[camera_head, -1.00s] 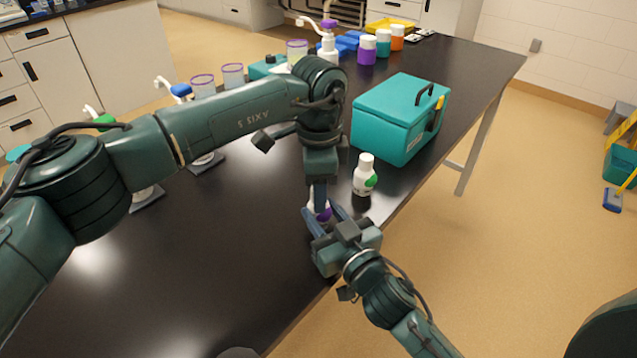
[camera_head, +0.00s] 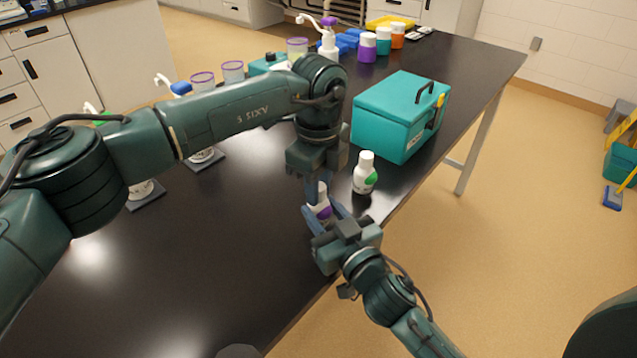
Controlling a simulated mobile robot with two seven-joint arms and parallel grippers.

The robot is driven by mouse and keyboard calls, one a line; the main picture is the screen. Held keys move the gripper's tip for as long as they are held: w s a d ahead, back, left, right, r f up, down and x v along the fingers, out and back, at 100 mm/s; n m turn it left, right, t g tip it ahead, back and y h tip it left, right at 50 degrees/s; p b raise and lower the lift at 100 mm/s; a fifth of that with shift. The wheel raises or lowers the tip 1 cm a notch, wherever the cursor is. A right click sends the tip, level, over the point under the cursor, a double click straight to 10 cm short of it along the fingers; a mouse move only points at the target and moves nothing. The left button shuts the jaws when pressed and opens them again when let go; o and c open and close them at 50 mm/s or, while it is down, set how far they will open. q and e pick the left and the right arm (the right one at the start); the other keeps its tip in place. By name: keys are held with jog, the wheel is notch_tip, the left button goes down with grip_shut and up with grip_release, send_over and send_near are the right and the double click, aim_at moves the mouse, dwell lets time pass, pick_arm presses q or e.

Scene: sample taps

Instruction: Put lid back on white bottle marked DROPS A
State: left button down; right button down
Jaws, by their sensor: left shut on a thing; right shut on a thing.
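A small white bottle with a purple mark (camera_head: 322,209) stands near the table's front edge, partly hidden by both grippers; its lettering is too small to read. My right gripper (camera_head: 323,221) is shut around its body from the front right. My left gripper (camera_head: 317,188) points down from directly above, shut at the bottle's top. The lid is largely hidden between the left fingers, so I cannot tell how it sits on the neck. A second white bottle with a green mark (camera_head: 364,177) stands upright just to the right, with a white cap on.
A teal box with a black handle (camera_head: 395,115) stands behind the green-marked bottle. Purple, teal and orange jars (camera_head: 367,47) stand at the far end. Tap stands (camera_head: 205,158) and clear cups (camera_head: 203,83) line the left side. The near part of the black table (camera_head: 200,270) is clear.

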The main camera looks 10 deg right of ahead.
pick_arm(q)
jog(key=m, duration=0.4)
jog(key=shift+m, duration=0.3)
jog(key=m, duration=0.4)
jog(key=shift+m, duration=0.3)
jog(key=m, duration=0.8)
jog(key=shift+m, duration=0.3)
jog(key=m, duration=1.8)
jog(key=shift+f, duration=0.1)
jog(key=c, duration=1.1)
grip_release()
